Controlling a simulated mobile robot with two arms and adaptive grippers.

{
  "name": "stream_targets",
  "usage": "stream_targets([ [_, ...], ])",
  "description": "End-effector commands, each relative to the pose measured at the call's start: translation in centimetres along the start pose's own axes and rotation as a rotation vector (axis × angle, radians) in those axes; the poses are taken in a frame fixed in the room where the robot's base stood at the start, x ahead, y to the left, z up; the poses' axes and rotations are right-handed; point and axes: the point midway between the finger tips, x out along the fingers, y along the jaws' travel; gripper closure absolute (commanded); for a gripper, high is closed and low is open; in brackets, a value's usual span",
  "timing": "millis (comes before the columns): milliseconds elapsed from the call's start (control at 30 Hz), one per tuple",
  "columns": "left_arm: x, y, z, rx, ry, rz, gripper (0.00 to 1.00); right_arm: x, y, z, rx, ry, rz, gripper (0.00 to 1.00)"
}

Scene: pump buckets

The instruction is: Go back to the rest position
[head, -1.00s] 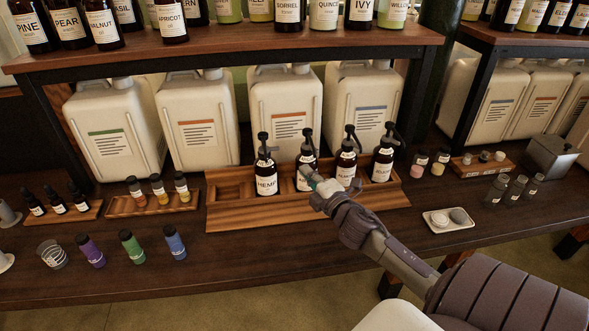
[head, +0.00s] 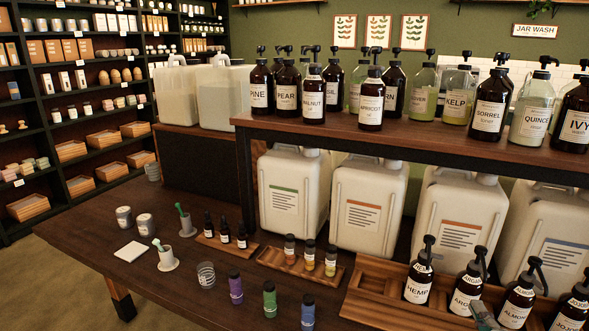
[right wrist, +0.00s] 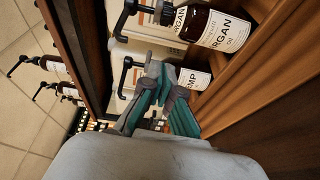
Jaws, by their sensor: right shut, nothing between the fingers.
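My right gripper (head: 482,312) shows at the bottom right edge of the head view, in front of the pump bottles in the wooden tray (head: 385,297). It is shut and empty. In the right wrist view its teal-padded fingers (right wrist: 158,92) are together, close to the HEMP bottle (right wrist: 193,82) and ARGAN bottle (right wrist: 218,28). In the head view the HEMP bottle (head: 418,283) and the ARGAN bottle (head: 467,288) stand upright in the tray. Most of my right arm is cut off by the frame. My left gripper is not in view.
White jugs (head: 375,205) stand behind the tray under a raised shelf (head: 300,128) of bottles. Floor at the lower left (head: 60,295) is clear.

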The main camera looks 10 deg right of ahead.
Motion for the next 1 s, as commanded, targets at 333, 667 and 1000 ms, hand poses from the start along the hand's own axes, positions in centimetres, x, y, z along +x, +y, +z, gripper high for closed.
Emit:
stream_targets([
  [333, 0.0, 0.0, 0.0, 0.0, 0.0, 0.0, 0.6, -12.9, -12.7, -8.2, 0.709, -0.416, -0.545, 1.0],
  [667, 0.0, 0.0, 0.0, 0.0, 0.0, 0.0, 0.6, -22.4, -16.0, -14.6, 0.943, -0.608, -0.902, 1.0],
  [1000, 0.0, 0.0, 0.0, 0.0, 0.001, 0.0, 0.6, -27.4, -18.4, -18.3, 1.015, -0.709, -1.12, 1.0],
])
